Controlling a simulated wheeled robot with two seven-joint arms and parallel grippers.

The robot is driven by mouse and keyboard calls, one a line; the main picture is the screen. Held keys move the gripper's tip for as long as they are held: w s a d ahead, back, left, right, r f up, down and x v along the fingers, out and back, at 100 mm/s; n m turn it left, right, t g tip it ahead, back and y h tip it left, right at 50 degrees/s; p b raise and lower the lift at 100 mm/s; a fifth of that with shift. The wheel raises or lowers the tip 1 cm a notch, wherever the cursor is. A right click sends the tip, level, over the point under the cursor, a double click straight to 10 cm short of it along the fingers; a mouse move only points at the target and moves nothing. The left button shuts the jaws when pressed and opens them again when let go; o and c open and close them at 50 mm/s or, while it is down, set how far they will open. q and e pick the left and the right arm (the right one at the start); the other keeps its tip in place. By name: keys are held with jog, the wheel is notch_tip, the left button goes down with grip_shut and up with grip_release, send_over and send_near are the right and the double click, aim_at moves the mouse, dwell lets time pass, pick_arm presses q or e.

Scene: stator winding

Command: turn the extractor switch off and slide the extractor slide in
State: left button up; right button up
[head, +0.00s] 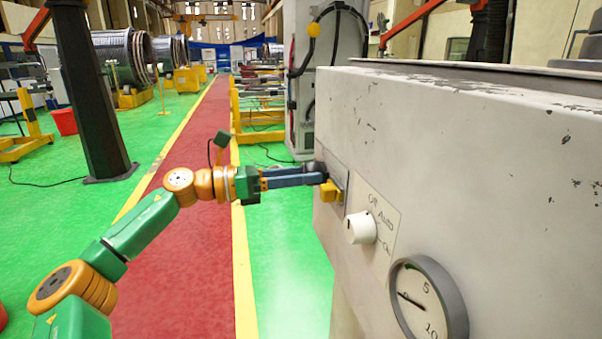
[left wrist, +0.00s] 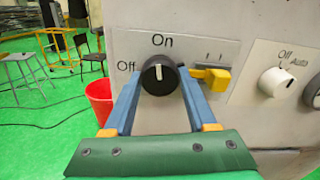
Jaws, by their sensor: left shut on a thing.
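The extractor switch (left wrist: 159,77) is a round black knob on a grey plate in the left wrist view. Its white mark points up towards "On"; "Off" is printed to its left. My left gripper (head: 321,175) reaches the panel from the left in the head view, its blue fingers shut on the knob, one on each side. The extractor slide's yellow handle (left wrist: 217,77) sticks out just right of the knob, beside my right-hand finger. It also shows in the head view (head: 330,192), below the fingertips. The knob is mostly hidden there. My right gripper is not in view.
A white Off/Auto/On knob (head: 360,228) and a round gauge (head: 428,300) sit nearer on the same machine cabinet (head: 460,150). A red bin (left wrist: 100,100) stands on the floor left of the panel. The floor left of the cabinet is open.

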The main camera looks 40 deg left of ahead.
pick_arm(q)
jog(key=n+p, duration=0.1)
jog(key=n, duration=0.1)
jog(key=n+p, duration=0.1)
jog(key=n, duration=0.2)
jog(key=n+p, duration=0.1)
jog(key=n, duration=0.2)
jog(key=shift+r, duration=0.25)
jog(key=n+p, duration=0.2)
jog(key=n, duration=0.3)
jog(key=shift+p, duration=0.3)
jog(key=shift+n+p, duration=0.65)
jog(key=shift+n, duration=0.65)
jog(key=shift+f+n, duration=0.1)
jog(key=shift+n, duration=0.2)
jog(key=o, duration=1.4)
jog(key=shift+c, duration=0.2)
jog(key=shift+w+d+f, duration=0.1)
